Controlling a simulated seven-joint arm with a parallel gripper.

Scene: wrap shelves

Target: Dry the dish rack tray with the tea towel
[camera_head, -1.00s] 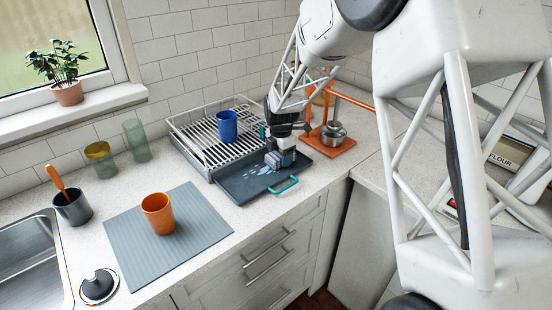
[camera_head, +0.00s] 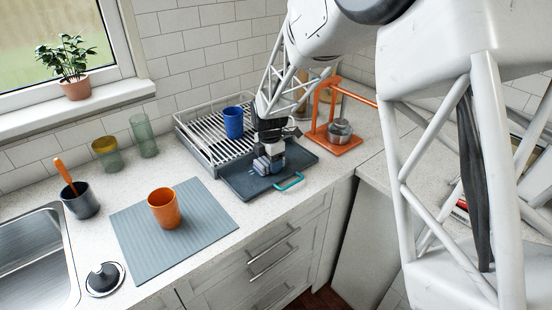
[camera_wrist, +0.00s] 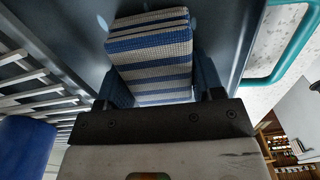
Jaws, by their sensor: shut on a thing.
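The dish rack tray (camera_head: 243,184) is a dark blue-grey tray with a teal handle (camera_head: 289,181), pulled out in front of the white wire dish rack (camera_head: 190,127). My gripper (camera_head: 268,163) is over the tray, pointing down. It is shut on the tea towel (camera_wrist: 150,55), a folded blue-and-white striped cloth that shows between the fingers in the wrist view. The towel is at the tray's surface; exact contact cannot be told. A few pale wet spots show on the tray (camera_wrist: 228,25) beside the towel. My gripper hides part of the tray.
A blue cup (camera_head: 233,122) stands in the rack, close to my arm. An orange stand with a metal pot (camera_head: 339,131) is right of the tray. An orange cup (camera_head: 164,208) stands on a grey mat (camera_head: 140,250). Green glasses (camera_head: 144,136) stand further left.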

